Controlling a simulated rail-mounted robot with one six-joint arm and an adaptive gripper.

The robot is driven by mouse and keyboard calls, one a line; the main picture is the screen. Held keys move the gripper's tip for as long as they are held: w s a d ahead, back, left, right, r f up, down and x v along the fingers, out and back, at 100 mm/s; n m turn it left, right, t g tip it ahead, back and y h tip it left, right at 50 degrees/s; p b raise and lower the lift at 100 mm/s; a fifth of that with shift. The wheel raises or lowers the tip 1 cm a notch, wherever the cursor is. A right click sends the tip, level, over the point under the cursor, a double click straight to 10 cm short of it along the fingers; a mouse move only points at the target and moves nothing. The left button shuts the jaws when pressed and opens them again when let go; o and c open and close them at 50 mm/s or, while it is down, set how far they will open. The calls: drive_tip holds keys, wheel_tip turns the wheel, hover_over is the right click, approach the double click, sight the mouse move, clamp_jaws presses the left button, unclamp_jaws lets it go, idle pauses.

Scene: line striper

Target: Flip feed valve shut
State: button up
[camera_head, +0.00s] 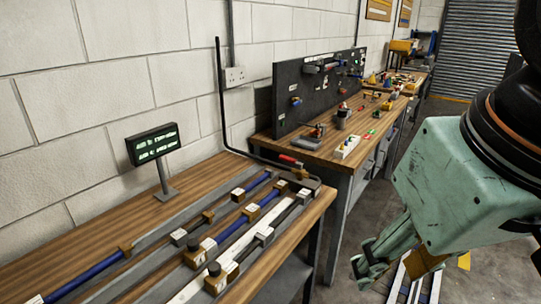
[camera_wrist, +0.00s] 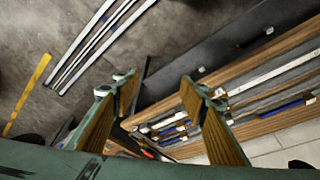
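The feed valve, a brass body (camera_head: 301,174) with a red lever (camera_head: 289,160), sits at the far right end of the near wooden bench. The lever points left and slightly up from the body in the head view. A small red part, probably this lever, shows low between my fingers in the wrist view (camera_wrist: 148,154); its valve body is not clear there. My gripper (camera_head: 372,268) is off the bench's right side, over the floor, apart from the valve. In the wrist view my gripper (camera_wrist: 160,92) has its two fingers wide apart with nothing held.
A black pipe (camera_head: 221,100) drops along the wall and bends toward the valve. The bench carries rails with blue rods (camera_head: 95,270), blocks and a small green-lit display (camera_head: 153,144). A second bench (camera_head: 330,150) with a dark tool board stands behind. Long pale bars (camera_wrist: 105,45) lie below.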

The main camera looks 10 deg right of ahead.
drive_tip(key=c, duration=0.5)
drive_tip(key=shift+w+d+r, duration=0.15)
drive_tip(key=shift+w, duration=0.15)
drive_tip(key=c, duration=0.6)
drive_tip(key=shift+w+d+r+p, duration=0.1)
drive_tip(key=shift+w+d+p, duration=0.1)
drive_tip(key=shift+p, duration=0.1)
clamp_jaws()
drive_tip(key=w+d+r+n+h+p, duration=0.25)
drive_tip(key=w+n+p, duration=0.3)
drive_tip(key=w, duration=0.85)
drive_tip(key=w+d+r+n+h+p, duration=0.25)
drive_tip(key=w+n+p, duration=0.35)
drive_tip(key=w, duration=0.9)
drive_tip(key=w+a+f+n+t+p, duration=0.1)
drive_tip(key=w+a+f+n+p, duration=0.3)
drive_tip(key=w+a+f+n, duration=0.3)
drive_tip(key=w+a+f+n+t+h+p, duration=0.1)
drive_tip(key=w+a+f+n+p, duration=0.2)
drive_tip(key=w, duration=1.4)
drive_tip(key=shift+w+a+f+n+t+p, duration=0.35)
drive_tip(key=shift+a+f+n, duration=2.25)
drive_tip(key=shift+a, duration=1.3)
